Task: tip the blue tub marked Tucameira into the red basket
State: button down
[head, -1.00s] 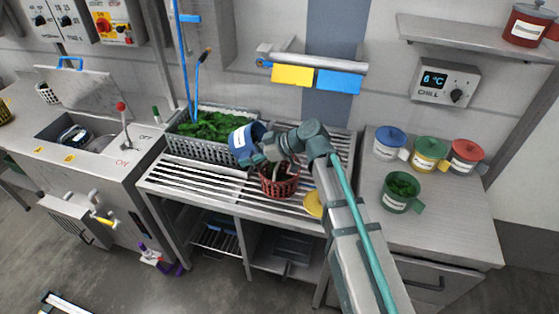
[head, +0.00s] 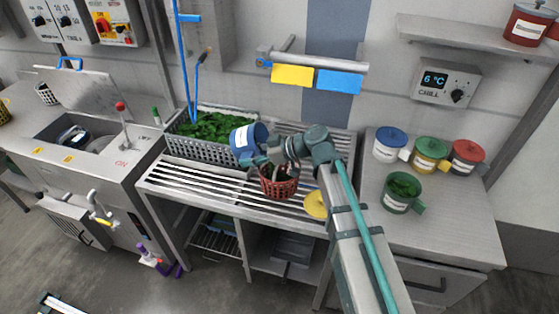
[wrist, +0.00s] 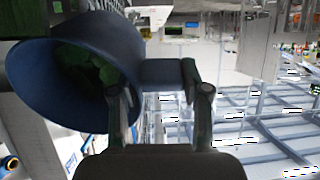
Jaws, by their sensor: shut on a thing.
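The blue tub (head: 258,133) with a white label is held in the air above the draining rack, just up and left of the red basket (head: 280,186). It looks tilted in the head view; the label is too small to read. In the wrist view the tub (wrist: 118,38) shows its open mouth with dark green leaves inside. My gripper (head: 266,158) is shut on the tub's handle, and its fingers (wrist: 160,90) sit either side of the handle in the wrist view. The red basket stands on the slatted rack, partly hidden behind my gripper and wrist.
A grey crate of greens (head: 205,152) stands left of the tub. A yellow disc (head: 316,205) lies right of the basket. Several lidded tubs and a green tub of leaves (head: 402,190) stand on the right counter. Yellow and blue cloths (head: 338,81) hang behind.

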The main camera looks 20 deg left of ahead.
jog(key=shift+d+r+y, duration=0.2)
jog(key=shift+d+y, duration=0.05)
jog(key=shift+y, duration=0.35)
dwell(0.3)
jog(key=shift+w+d+r+y+b, duration=0.1)
jog(key=shift+d+y+b, duration=0.4)
jog(key=shift+b, duration=1.05)
jog(key=shift+w+d+r+y+b, duration=0.1)
jog(key=shift+d+y+b, duration=0.35)
jog(key=shift+b, duration=1.05)
jog(key=shift+w+d+r+g+y+b, duration=0.15)
jog(key=shift+d+y+b, duration=0.5)
jog(key=shift+b, duration=2.1)
jog(key=shift+s+d+r+g+y+b, duration=0.1)
jog(key=shift+d+r+g+y+b, duration=0.45)
jog(key=shift+b, duration=2.15)
jog(key=shift+a+t+y+b, duration=0.15)
jog(key=shift+t+y+b, duration=0.15)
jog(key=shift+t+y, duration=0.15)
jog(key=shift+w+d+r+y+b, duration=0.15)
jog(key=shift+r+y+b, duration=0.1)
jog(key=shift+r+b, duration=0.25)
jog(key=shift+s+d+r+y+b, duration=0.15)
jog(key=shift+r+y+b, duration=0.2)
jog(key=shift+b, duration=0.25)
jog(key=shift+w+d+r+y+b, duration=0.1)
jog(key=shift+d+r+y+b, duration=0.1)
jog(key=shift+r+b, duration=0.35)
